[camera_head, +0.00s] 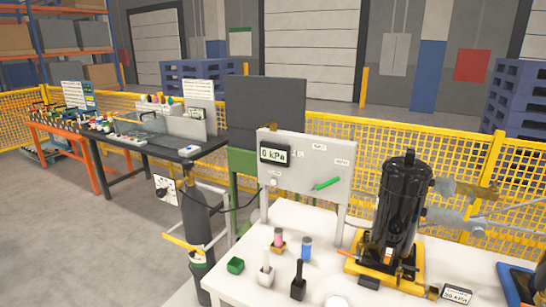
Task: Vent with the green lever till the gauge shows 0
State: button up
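The green lever (326,184) is on the front of an upright light-grey panel (345,165). It lies slanted, its right end a little higher than its left. The gauge (274,156) is a dark-framed display at the panel's upper left and reads 0 kPa. Nothing is touching the lever. I cannot make out my gripper's fingers in this view. Grey jointed metal parts (450,217) reach in from the right behind the black compressor, and I cannot tell where they end.
The black compressor (396,210) stands on a yellow base right of the panel. A second small display (457,294) lies at the table's front; its digits are unclear. A dark gas cylinder (195,222) stands left.

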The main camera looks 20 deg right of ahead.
aim_at(316, 188)
jog(key=i+l, duration=0.15)
jog(key=i, duration=0.2)
jog(key=i+l, duration=0.15)
jog(key=i, duration=0.2)
jog(key=i+l, duration=0.15)
jog(key=i, duration=0.25)
